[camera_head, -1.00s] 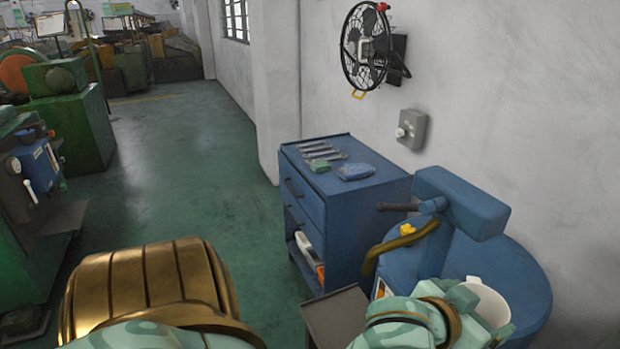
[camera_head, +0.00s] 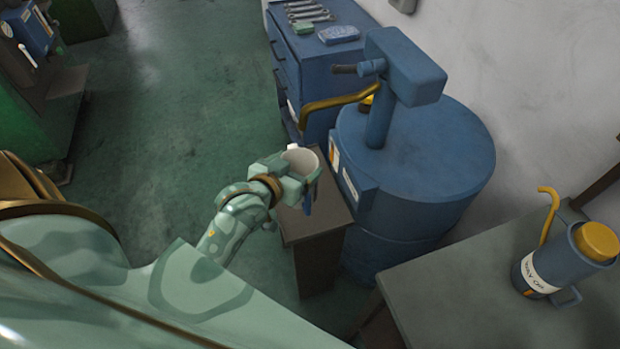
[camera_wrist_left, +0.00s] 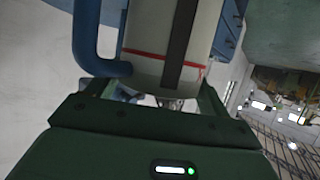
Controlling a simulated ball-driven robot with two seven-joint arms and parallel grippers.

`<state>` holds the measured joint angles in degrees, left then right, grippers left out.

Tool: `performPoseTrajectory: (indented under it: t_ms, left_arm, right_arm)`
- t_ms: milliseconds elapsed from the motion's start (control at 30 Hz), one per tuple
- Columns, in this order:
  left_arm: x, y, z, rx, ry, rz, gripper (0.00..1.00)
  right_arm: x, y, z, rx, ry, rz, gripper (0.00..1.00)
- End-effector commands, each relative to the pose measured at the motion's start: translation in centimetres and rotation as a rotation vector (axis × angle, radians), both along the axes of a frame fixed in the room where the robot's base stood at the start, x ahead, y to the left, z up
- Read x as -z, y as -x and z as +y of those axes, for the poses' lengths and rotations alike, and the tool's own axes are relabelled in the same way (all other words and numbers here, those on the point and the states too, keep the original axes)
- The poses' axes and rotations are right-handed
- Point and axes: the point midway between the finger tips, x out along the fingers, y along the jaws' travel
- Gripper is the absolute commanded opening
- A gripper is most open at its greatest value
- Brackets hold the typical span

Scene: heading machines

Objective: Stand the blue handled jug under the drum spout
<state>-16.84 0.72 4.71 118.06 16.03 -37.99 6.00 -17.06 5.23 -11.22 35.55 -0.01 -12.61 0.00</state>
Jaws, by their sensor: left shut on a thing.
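The jug (camera_head: 301,159) has a pale body, a white inside and a blue handle (camera_head: 308,202). My left gripper (camera_head: 293,182) is shut on it and holds it upright over the small dark stand (camera_head: 325,222). Whether its base touches the stand is hidden. In the left wrist view the jug's pale wall (camera_wrist_left: 150,68) shows a red line, with the blue handle at its left. The blue drum (camera_head: 420,160) carries a pump with a yellow spout (camera_head: 335,103). The spout's bent end is just behind the jug's mouth in the picture. My right gripper is out of view.
A blue tool cabinet (camera_head: 285,75) with wrenches on top stands behind the drum. A grey table (camera_head: 450,290) at the lower right bears a blue oil can (camera_head: 560,262) with a yellow cap. Green floor (camera_head: 150,150) is open at the left.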

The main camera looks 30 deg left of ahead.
Motion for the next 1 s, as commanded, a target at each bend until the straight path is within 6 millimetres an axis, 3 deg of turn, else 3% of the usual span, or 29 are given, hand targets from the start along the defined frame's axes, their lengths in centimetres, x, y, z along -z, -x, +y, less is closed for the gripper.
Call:
performPoseTrajectory:
  t_ms: [100,200,267,500,600,800,1000]
  left_arm:
    - [2.3,1.5,2.5,-0.035,-0.009,-0.005,0.41]
    - [3.5,1.1,3.4,-0.047,-0.012,-0.013,0.41]
    - [4.2,0.0,3.8,-0.051,-0.012,-0.016,0.41]
    - [7.6,-6.9,5.1,-0.05,-0.011,-0.016,0.41]
    - [10.1,-8.7,5.4,-0.05,-0.011,-0.011,0.41]
    - [12.4,-10.9,5.8,-0.05,-0.011,-0.014,0.41]
    - [13.8,-11.8,6.0,-0.049,-0.011,-0.013,0.41]
  right_arm:
    - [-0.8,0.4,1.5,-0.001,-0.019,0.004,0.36]
    - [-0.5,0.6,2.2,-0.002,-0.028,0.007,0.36]
    - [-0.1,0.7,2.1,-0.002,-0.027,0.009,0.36]
    - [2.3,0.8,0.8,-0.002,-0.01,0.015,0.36]
    - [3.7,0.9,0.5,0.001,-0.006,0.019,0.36]
    - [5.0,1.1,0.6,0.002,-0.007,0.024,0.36]
    - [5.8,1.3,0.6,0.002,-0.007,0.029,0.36]
